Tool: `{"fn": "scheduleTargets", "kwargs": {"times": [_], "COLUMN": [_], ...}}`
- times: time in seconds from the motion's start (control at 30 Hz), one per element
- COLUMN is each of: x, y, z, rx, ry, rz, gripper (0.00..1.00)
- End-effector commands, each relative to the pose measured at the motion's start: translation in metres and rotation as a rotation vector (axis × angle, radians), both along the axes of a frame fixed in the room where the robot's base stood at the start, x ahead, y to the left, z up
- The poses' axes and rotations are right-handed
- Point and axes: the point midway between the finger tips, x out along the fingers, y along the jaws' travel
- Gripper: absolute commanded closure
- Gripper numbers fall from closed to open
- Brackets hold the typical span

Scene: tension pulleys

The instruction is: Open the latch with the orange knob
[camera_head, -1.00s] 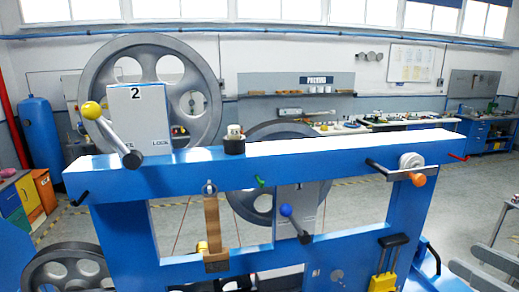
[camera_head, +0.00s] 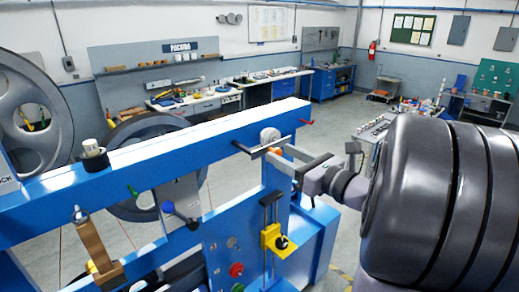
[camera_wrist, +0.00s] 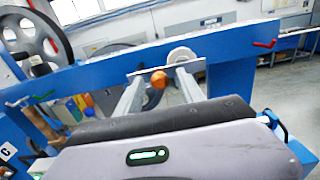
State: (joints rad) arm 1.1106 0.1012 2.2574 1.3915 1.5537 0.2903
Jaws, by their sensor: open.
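The orange knob (camera_head: 276,151) sits at the right part of a grey latch bar (camera_head: 262,146) on the right end of the blue beam (camera_head: 160,153). A round light-grey hub (camera_head: 269,136) stands above the bar. My gripper (camera_head: 290,161) is open and close to the knob, and its finger partly covers that area in the head view. In the wrist view, the orange knob (camera_wrist: 158,79) shows between the two spread fingers of my gripper (camera_wrist: 158,86), near their tips. The latch bar (camera_wrist: 147,72) lies just beyond them. I cannot tell whether a finger touches the knob.
A red hook (camera_head: 306,122) sticks out at the beam's right end. Grey wheels (camera_head: 30,112) stand at the left.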

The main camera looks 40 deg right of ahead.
Motion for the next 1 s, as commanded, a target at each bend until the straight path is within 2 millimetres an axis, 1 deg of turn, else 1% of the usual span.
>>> {"fn": "scheduleTargets", "kwargs": {"times": [0.23, 0.37, 0.4, 0.47, 1.0], "x": [0.001, 0.0008, 0.0008, 0.0008, 0.0007], "y": [0.0, 0.0, 0.0, 0.0, 0.0], "z": [-0.0003, -0.0002, -0.0002, -0.0002, 0.0], "rx": [-0.001, -0.001, -0.001, -0.001, -0.001], "ry": [0.0, 0.0, 0.0, 0.0, 0.0], "rz": [0.0, 0.0, 0.0, 0.0, 0.0], "gripper": [0.54, 0.8, 0.88, 0.99, 1.0]}}
